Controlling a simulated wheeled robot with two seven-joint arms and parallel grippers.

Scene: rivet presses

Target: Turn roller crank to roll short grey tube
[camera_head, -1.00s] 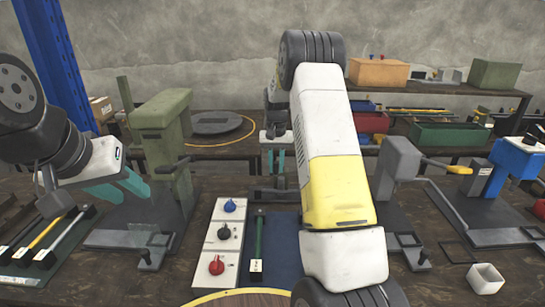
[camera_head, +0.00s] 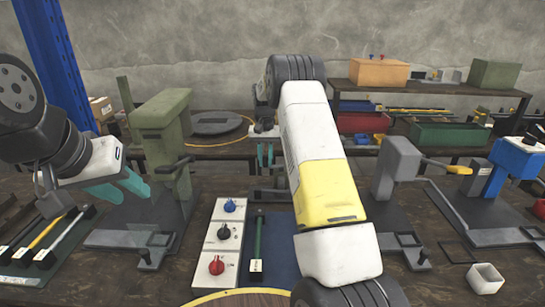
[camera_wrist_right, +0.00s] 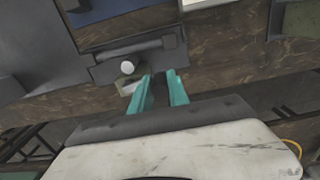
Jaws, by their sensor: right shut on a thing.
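My right gripper (camera_head: 265,155) is partly behind my own arm at the roller (camera_head: 270,190), a low grey device at the back of the bench. The right wrist view shows its teal fingers (camera_wrist_right: 160,92) close together beside the grey roller body (camera_wrist_right: 130,50), which has a round pale end (camera_wrist_right: 127,67). The fingers are shut on the crank, whose grip is mostly hidden between them. I cannot clearly make out the short grey tube at the roller. My left gripper (camera_head: 118,188) is open and empty in front of the green press (camera_head: 163,135).
A white panel with blue, black and red knobs (camera_head: 217,265) stands left of a blue mat with a green rod (camera_head: 259,240). A rod tray (camera_head: 50,245) lies at the left. A grey press (camera_head: 397,165), a blue press (camera_head: 512,158) and a white cup (camera_head: 485,278) are at the right.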

